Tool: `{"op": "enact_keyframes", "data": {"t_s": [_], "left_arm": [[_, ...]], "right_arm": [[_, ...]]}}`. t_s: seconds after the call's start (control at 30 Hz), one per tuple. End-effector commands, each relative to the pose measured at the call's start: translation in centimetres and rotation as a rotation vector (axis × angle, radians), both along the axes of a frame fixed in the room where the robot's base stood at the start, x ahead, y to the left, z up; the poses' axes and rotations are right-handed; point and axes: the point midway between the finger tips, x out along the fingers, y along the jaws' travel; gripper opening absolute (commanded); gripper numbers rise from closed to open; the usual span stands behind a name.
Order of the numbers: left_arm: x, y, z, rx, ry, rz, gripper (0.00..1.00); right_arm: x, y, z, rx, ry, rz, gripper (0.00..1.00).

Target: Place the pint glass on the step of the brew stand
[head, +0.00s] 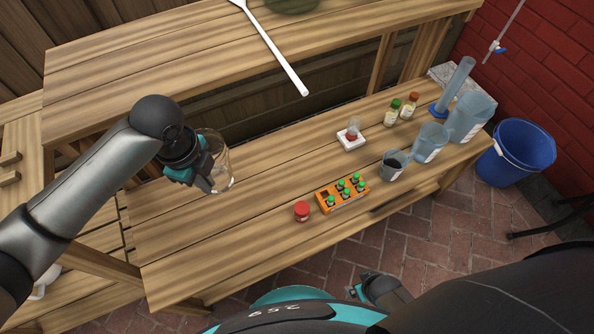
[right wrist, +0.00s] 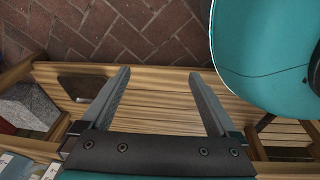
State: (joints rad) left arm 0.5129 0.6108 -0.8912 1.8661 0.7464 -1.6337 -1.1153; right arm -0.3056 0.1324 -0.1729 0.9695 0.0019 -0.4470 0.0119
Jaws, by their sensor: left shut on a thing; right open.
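The clear pint glass (head: 222,160) is in my left gripper (head: 205,178), at the left part of the wooden brew stand's lower level (head: 260,175). The gripper is shut on the glass from its left side and hides part of it. The glass looks roughly upright; I cannot tell whether its base touches the boards. The stand's upper level (head: 180,55) lies behind. My right gripper (right wrist: 160,100) is open and empty, low by the stand's front edge, with its fingers apart in the right wrist view.
An orange rack (head: 342,204) of green-capped vials, a red-lidded jar (head: 302,211), a white device (head: 351,143), small bottles (head: 391,113) and blue-tinted jugs (head: 430,143) stand to the right. A white paddle (head: 275,48) lies on the upper level. A blue bucket (head: 517,150) stands at right.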

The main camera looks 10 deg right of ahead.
Motion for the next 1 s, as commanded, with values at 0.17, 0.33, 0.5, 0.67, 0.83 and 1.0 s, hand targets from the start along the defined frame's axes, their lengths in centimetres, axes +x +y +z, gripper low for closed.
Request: {"op": "enact_keyframes", "data": {"t_s": [0.17, 0.33, 0.5, 0.67, 0.83, 1.0], "left_arm": [[0.1, -0.1, 0.1, -0.002, -0.003, -0.008, 0.0], [0.1, -0.1, -0.8, -0.003, -0.002, -0.006, 0.0], [0.0, 0.0, -2.8, 0.0, -0.001, -0.006, 0.0], [0.0, -0.1, -4.4, -0.001, -0.002, -0.005, 0.0], [0.0, -0.1, -6.2, -0.002, -0.002, -0.005, 0.0], [0.0, -0.1, -8.0, -0.001, -0.002, -0.005, 0.0]], "right_arm": [[0.0, 0.0, 0.0, 0.0, 0.001, 0.0, 0.95], [0.6, 0.4, 0.2, 0.005, -0.002, 0.0, 0.95], [1.9, 1.4, 0.9, 0.014, -0.006, -0.001, 0.95], [3.0, 2.3, 2.0, 0.022, -0.006, -0.001, 0.95], [4.0, 3.2, 3.3, 0.031, -0.006, -0.003, 0.95], [4.8, 4.0, 4.8, 0.039, -0.007, -0.005, 0.95]]}}
